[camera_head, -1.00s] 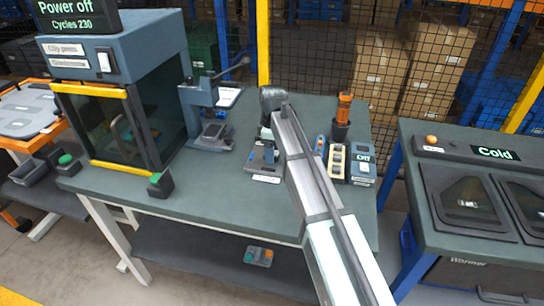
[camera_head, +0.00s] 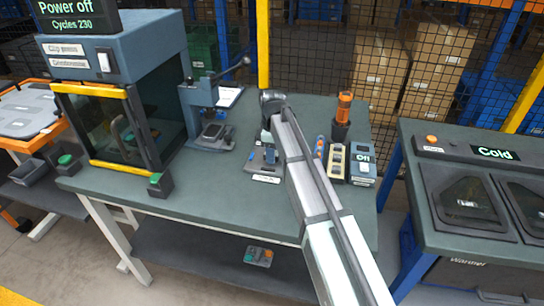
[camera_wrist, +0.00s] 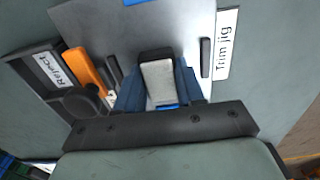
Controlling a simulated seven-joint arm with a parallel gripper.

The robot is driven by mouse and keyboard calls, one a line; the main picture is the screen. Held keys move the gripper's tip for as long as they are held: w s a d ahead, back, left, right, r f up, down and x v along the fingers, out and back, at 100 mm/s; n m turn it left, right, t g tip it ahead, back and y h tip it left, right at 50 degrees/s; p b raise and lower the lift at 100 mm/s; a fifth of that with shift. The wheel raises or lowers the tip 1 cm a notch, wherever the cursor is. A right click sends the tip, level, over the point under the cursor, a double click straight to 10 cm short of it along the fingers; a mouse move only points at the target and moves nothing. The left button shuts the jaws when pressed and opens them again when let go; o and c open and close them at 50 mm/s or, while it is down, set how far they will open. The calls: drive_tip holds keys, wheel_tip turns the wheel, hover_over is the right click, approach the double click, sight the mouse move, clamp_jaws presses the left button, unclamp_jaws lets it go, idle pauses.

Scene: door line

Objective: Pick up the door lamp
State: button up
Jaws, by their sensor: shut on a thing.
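My gripper (camera_wrist: 158,92) is shut on a small pale grey block with a dark end, which I take to be the door lamp (camera_wrist: 158,78). The lamp sits between the two blue fingers in the wrist view. Below it is the pale metal plate of the trim jig (camera_wrist: 90,22), with a white "Trim jig" label at its right. I cannot tell whether the lamp touches the plate. In the head view my gripper (camera_head: 268,152) is low over the jig on the bench, and the lamp is too small to make out there.
A dark "Reject" tray (camera_wrist: 30,62) and an orange-handled tool (camera_wrist: 88,72) lie left of the gripper in the wrist view. A hand press (camera_head: 208,115) stands left on the bench (camera_head: 215,190). Small boxes (camera_head: 363,165) and an orange tool in a holder (camera_head: 342,115) stand right.

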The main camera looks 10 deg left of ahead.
drive_tip(key=shift+r, duration=0.1)
wheel_tip(320, 180, up, 10)
drive_tip(key=shift+f, duration=0.1)
idle(0.6)
drive_tip(key=o, duration=0.4)
drive_tip(key=c, duration=0.5)
drive_tip(key=shift+w+d+f, duration=0.1)
drive_tip(key=shift+w+d, duration=1.6)
drive_tip(key=shift+d, duration=3.45)
drive_tip(key=shift+w+d, duration=1.75)
drive_tip(key=shift+d, duration=3.35)
drive_tip(key=shift+w+d+f, duration=0.1)
drive_tip(key=shift+w+d, duration=1.6)
drive_tip(key=shift+d, duration=3.45)
drive_tip(key=shift+c, duration=0.2)
